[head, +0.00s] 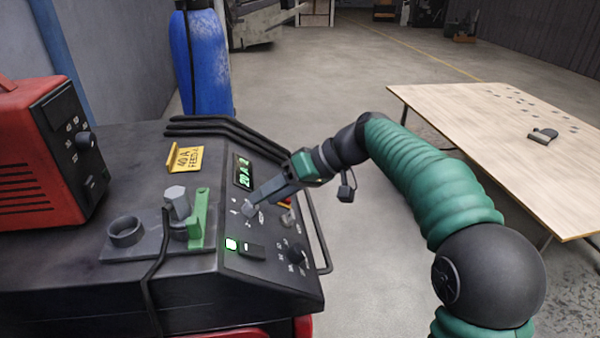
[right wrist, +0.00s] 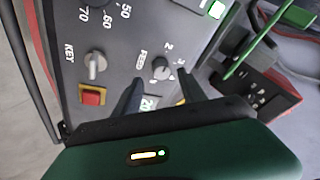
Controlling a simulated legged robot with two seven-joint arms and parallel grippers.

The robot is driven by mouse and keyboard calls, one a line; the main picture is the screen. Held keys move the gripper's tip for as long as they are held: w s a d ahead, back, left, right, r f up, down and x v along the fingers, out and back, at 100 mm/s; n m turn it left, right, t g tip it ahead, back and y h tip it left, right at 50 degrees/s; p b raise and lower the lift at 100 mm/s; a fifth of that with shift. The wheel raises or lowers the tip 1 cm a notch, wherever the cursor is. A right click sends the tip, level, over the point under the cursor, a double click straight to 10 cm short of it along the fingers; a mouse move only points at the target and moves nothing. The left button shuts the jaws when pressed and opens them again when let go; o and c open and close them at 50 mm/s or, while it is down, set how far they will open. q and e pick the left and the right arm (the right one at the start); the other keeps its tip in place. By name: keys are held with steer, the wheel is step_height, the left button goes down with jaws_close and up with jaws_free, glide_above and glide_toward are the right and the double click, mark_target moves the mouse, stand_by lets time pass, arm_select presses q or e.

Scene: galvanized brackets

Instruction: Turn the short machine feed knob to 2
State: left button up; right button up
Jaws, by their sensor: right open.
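The short black machine (head: 150,290) stands at the left in the head view, with a sloped control panel. Its grey feed knob (right wrist: 162,68) sits beside the word FEED in the right wrist view, with 2 and 3 printed near it. I cannot tell which number it points to. In the head view, my right gripper (head: 252,204) reaches over the panel from the right and partly covers the knob. In the right wrist view, its two fingers (right wrist: 160,80) are apart, one on either side just short of the knob. My left gripper is not in view.
The panel also has a green display (head: 243,172), a key switch (right wrist: 95,65), a red button (right wrist: 91,96), a lit green switch (head: 232,244) and a black dial (head: 297,256). A wooden table (head: 480,115) stands right.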

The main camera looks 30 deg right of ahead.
steer(key=p+v, duration=0.2)
steer(key=v, duration=1.1)
steer(key=shift+d, duration=0.25)
steer(key=shift+r, duration=0.15)
